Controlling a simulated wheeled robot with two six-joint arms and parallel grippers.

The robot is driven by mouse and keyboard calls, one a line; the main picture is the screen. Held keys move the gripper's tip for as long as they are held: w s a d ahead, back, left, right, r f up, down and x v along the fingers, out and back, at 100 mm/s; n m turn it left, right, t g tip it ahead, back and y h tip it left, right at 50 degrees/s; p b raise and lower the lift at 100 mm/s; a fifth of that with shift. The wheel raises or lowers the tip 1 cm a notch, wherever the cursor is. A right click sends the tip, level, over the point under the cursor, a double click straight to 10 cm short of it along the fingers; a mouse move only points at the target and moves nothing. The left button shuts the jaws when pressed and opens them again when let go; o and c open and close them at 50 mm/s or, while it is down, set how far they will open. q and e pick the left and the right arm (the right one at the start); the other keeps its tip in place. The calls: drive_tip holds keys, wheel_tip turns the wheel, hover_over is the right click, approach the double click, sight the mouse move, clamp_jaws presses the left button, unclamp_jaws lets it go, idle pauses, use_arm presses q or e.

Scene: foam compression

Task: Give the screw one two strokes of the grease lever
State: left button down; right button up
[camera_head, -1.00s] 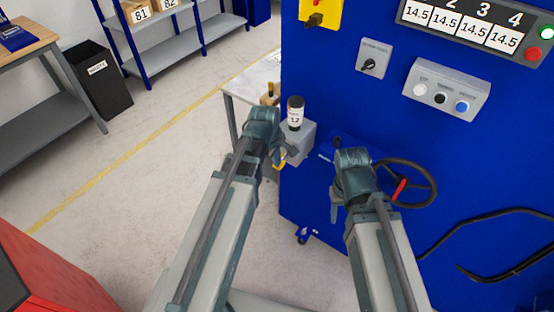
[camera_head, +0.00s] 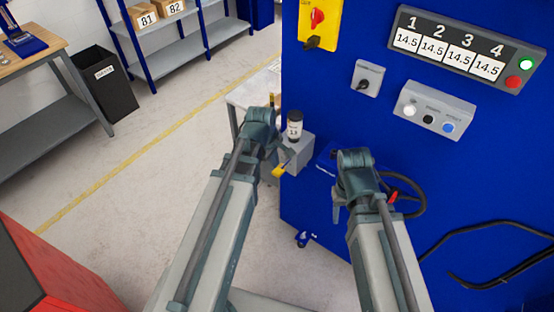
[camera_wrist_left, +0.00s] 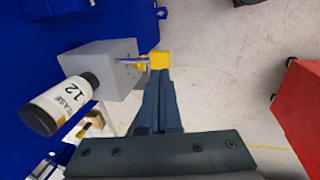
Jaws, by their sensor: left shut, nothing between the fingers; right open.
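The grey grease unit (camera_head: 297,155) sits on the blue machine's side, with a black-capped bottle labelled grease (camera_head: 294,126) on top; both show in the left wrist view, the unit (camera_wrist_left: 105,66) and bottle (camera_wrist_left: 58,104). Its lever has a thin metal rod and a yellow handle (camera_head: 279,171), seen in the wrist view (camera_wrist_left: 160,61). My left gripper (camera_wrist_left: 158,78) is shut and empty, its tips close to the yellow handle; contact is unclear. My right gripper (camera_head: 338,212) is open and empty in front of the blue machine. Screw one cannot be singled out.
The blue machine (camera_head: 330,110) carries a display with four readings of 14.5 (camera_head: 450,50), a button box (camera_head: 433,109) and a rotary switch (camera_head: 366,79). A handwheel (camera_head: 414,207) is partly behind my right arm. Black cables (camera_head: 480,235) lie at right. A red cabinet (camera_head: 50,270) stands lower left.

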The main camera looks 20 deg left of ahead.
use_arm(q)
drive_tip(key=p+v, duration=0.6)
drive_tip(key=v, duration=0.1)
drive_tip(key=shift+r, duration=0.3)
use_arm(e)
wheel_tip(320, 180, up, 8)
drive_tip(key=shift+f, duration=0.25)
use_arm(q)
drive_tip(key=shift+w, duration=0.15)
drive_tip(key=s+d+f+m+g+y+b, duration=0.2)
drive_tip(key=s+d+f+m+b, duration=0.4)
drive_tip(key=s+d+m, duration=0.5)
drive_tip(key=d+f+m, duration=0.1)
drive_tip(key=m, duration=0.5)
drive_tip(key=shift+s+d+m+g, duration=0.3)
drive_tip(key=shift+s+m+g, duration=0.05)
drive_tip(key=shift+m+g, duration=0.05)
use_arm(e)
wheel_tip(320, 180, down, 6)
drive_tip(key=shift+f, duration=0.2)
